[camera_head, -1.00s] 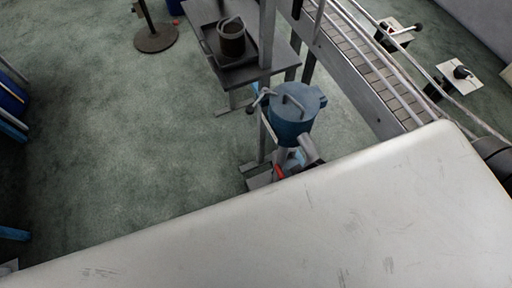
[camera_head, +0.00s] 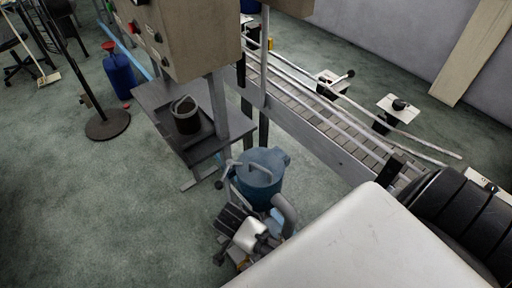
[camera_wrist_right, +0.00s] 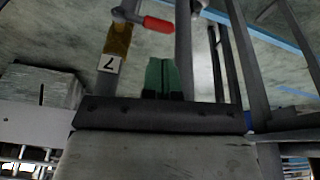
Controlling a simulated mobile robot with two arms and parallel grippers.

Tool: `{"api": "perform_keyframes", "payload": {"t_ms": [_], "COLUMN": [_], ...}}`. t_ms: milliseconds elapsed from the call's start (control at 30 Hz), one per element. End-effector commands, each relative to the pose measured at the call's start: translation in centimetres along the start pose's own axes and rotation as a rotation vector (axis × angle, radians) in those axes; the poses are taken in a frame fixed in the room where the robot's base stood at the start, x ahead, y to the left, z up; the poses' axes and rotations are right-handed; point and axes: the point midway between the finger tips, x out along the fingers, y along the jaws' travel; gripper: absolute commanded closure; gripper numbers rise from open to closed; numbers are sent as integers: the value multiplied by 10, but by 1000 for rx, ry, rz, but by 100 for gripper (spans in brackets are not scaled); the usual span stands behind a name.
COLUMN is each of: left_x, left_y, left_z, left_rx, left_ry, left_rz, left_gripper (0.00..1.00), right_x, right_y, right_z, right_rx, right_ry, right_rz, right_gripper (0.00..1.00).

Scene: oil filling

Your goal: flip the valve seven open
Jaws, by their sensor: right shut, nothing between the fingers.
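The valve marked 7 shows in the right wrist view: a red lever handle (camera_wrist_right: 158,24) on a grey metal stem, beside a brownish-yellow pipe piece with a white label "7" (camera_wrist_right: 108,64). My right gripper (camera_wrist_right: 163,72) has green fingers close together, shut and empty. The red handle lies just above the fingertips in the picture, apart from them. In the head view, a blue lidded vessel (camera_head: 262,178) stands at the centre; valve 7 cannot be made out there. My left gripper is not in view.
A grey table (camera_head: 158,96) holds a dark bucket (camera_head: 186,116). A beige control box (camera_head: 190,35) hangs over it. A conveyor (camera_head: 325,115) runs behind the vessel. A blue drum (camera_head: 119,75) stands at the left. Green floor is open at the lower left.

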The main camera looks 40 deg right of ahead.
Motion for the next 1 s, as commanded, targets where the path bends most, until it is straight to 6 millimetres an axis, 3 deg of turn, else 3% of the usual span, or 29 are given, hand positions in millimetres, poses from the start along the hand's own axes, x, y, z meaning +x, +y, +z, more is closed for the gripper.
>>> {"api": "perform_keyframes", "payload": {"t_ms": [200,667,767,1000], "left_x": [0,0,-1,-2], "left_y": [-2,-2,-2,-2], "left_z": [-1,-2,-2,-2], "left_rx": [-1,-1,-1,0], "left_ry": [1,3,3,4], "left_rz": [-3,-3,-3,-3], "left_gripper": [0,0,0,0], "right_x": [3,7,16,60], "right_y": [-10,-11,-11,-9], "right_z": [-1,-2,-2,-5], "right_rx": [165,185,184,183], "right_ry": [48,54,54,56], "right_rz": [26,28,29,30], "right_gripper": [100,100,100,100]}}
